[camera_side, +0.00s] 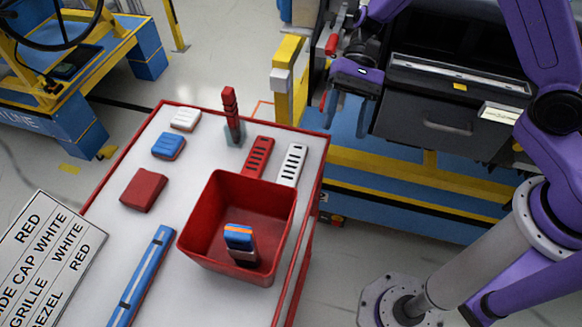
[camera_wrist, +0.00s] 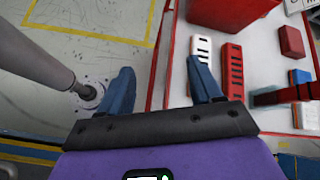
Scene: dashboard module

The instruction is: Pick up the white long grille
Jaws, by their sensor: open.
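The white long grille (camera_side: 291,165), a white slotted bar, lies flat on the white tabletop near the right edge, beside a similar red grille (camera_side: 258,157). In the wrist view, the white grille (camera_wrist: 203,48) is just beyond the right finger, which may hide its near end. My gripper (camera_side: 350,111) is open and empty, above and to the right of the table in the side view. In the wrist view, my gripper (camera_wrist: 160,70) has its fingers wide apart, spanning the table's edge and the floor.
A red bin (camera_side: 195,240) holding a blue and orange item stands close to the grilles. A tall red part (camera_side: 231,105) stands upright behind them. Red, blue and white blocks lie at left, with a long blue bar (camera_side: 145,275) in front. A dark dashboard module (camera_side: 435,115) is at right.

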